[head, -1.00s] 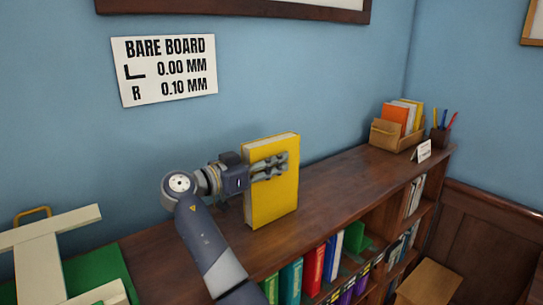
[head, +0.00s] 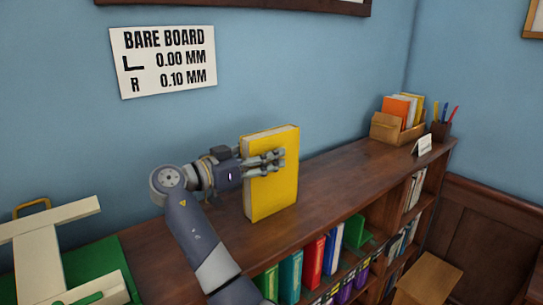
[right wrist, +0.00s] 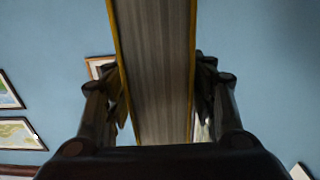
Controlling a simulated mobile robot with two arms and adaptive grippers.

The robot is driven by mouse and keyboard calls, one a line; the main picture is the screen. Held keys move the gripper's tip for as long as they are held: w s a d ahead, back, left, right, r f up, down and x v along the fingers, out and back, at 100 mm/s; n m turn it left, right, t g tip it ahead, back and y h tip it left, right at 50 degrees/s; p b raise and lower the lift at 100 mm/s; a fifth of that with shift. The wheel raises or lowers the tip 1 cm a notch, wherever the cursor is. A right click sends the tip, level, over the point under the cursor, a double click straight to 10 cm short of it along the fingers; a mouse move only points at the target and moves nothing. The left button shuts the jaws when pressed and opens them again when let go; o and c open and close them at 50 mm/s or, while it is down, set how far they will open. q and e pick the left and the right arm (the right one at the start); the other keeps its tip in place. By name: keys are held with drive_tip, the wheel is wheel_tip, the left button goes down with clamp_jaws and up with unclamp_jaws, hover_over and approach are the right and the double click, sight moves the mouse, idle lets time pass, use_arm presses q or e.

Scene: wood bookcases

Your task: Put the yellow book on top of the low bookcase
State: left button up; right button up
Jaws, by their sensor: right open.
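The yellow book (head: 274,197) stands upright on top of the low brown bookcase (head: 345,178), toward the wall. My right gripper (head: 266,163) is at the upper part of the book, its fingers reaching along the covers. In the right wrist view, the book's pale page edge (right wrist: 157,70) lies between the two open fingers, one on each side. Whether either finger still touches a cover is hard to tell. The far finger is hidden behind the book in the head view. My left gripper is not in view.
A box of orange and yellow folders (head: 397,128), a pen cup (head: 440,131) and a small white card (head: 423,145) stand at the bookcase's far end. Several books (head: 312,264) fill the shelf below. The top between book and box is clear. A cream frame (head: 50,232) is at left.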

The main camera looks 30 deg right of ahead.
drive_tip(key=a+b, duration=0.3)
drive_tip(key=a, duration=0.7)
drive_tip(key=shift+s, duration=0.4)
drive_tip(key=shift+a+f, duration=0.1)
